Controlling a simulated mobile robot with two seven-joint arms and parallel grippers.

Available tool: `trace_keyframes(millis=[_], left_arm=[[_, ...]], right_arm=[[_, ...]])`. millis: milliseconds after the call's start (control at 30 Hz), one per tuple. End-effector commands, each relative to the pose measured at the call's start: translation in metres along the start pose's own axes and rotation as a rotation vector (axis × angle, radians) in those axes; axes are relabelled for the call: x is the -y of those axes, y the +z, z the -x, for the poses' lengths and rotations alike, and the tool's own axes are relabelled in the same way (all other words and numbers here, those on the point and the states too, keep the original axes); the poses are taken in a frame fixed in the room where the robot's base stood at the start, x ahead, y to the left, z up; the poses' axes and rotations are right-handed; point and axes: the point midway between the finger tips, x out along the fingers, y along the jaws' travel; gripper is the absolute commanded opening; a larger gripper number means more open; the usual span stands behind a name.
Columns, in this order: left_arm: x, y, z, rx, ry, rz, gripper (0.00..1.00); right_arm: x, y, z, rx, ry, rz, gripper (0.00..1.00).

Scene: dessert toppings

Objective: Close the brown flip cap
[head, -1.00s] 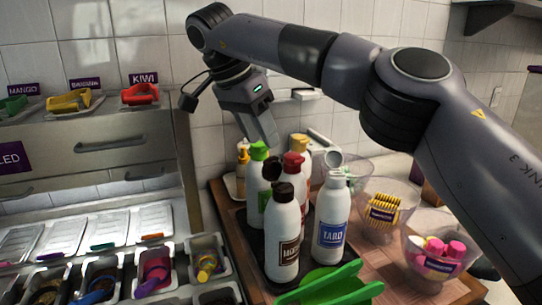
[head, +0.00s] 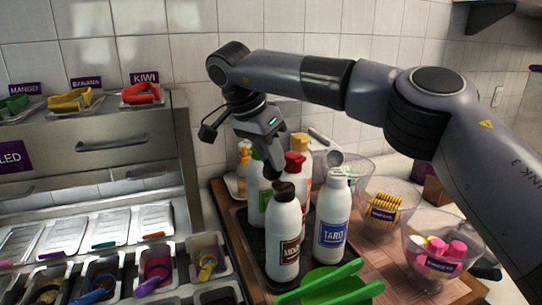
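A white bottle with a brown label (head: 284,240) stands in the front row of bottles. Its brown flip cap (head: 284,191) is on top, with a dark part rising behind it that the gripper partly hides. My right gripper (head: 273,171) comes down from above, with its fingertips just behind and above the brown cap. I cannot tell whether they touch it. The fingers overlap in this view, so their opening is unclear. My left gripper is not in view.
The taro bottle (head: 331,222), its grey cap flipped up, stands close on the right. Red-capped (head: 294,160), yellow-capped and green-labelled bottles crowd behind. Green tongs (head: 325,288) lie in front. Clear bowls (head: 440,262) stand at right, topping bins (head: 155,272) at left.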

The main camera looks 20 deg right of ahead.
Motion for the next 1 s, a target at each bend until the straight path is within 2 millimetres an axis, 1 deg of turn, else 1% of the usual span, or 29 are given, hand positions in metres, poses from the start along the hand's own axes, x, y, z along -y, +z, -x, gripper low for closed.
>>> trace_keyframes(millis=[167, 367, 567, 1000], left_arm=[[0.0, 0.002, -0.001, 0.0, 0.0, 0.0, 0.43], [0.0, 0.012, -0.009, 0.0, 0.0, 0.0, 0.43], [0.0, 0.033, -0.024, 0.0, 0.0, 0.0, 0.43], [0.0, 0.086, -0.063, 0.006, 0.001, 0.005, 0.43]], right_arm=[[0.0, 0.0, -0.001, 0.001, -0.005, -0.002, 0.0], [-0.003, 0.001, -0.003, 0.002, -0.053, -0.018, 0.0], [-0.009, 0.003, -0.005, 0.002, -0.151, -0.057, 0.0], [-0.025, 0.004, -0.007, 0.002, -0.432, -0.176, 0.0]])
